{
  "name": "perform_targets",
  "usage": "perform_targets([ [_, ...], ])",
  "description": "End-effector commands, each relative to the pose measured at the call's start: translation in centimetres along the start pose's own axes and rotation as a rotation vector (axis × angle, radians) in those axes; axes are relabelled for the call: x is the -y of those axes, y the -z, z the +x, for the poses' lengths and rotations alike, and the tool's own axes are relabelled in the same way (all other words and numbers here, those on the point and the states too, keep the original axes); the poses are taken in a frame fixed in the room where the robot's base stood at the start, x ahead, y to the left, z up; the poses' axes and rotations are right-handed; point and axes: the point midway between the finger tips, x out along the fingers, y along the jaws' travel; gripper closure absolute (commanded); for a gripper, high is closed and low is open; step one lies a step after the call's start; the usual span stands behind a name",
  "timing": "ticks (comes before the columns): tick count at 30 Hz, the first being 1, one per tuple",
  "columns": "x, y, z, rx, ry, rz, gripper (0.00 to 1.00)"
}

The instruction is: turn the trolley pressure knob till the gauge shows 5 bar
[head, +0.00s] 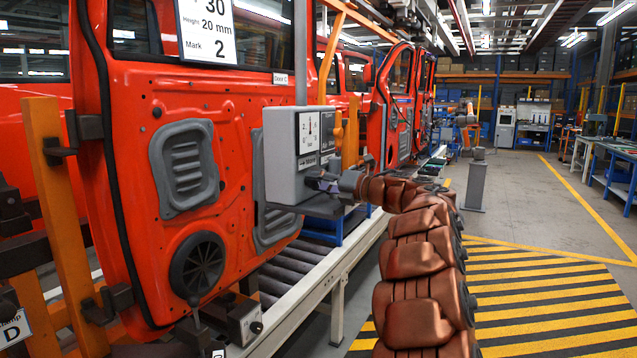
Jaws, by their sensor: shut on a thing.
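A grey box (283,155) stands in front of the orange-red door, at the middle of the view. On its right face is a white gauge panel (308,132) with a small red mark; its reading is too small to make out. My gripper (324,184) is at the lower part of this face, below the gauge, shut on the pressure knob. The fingers hide the knob, so its turn angle cannot be seen. My brown-sleeved arm reaches in from the lower right.
A large orange-red door (135,200) hangs at the left with a card above it. A roller conveyor (300,270) runs behind my arm. A grey post (475,185) stands farther right. The striped floor (550,300) on the right is clear.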

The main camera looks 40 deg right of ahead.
Motion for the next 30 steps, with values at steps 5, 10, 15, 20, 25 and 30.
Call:
perform_targets([
  [5,0.01,-0.01,-0.01,0.0,0.001,0.002,0.96],
  [10,-0.11,-0.09,0.02,-0.002,0.002,0.032,0.96],
  [15,-0.24,-0.21,0.03,-0.005,0.007,0.112,0.96],
  [20,-0.27,-0.28,0.03,-0.009,0.012,0.231,0.96],
  [25,-0.25,-0.34,-0.03,-0.014,0.019,0.364,0.96],
  [30,-0.27,-0.33,0.0,-0.018,0.023,0.48,0.96],
])
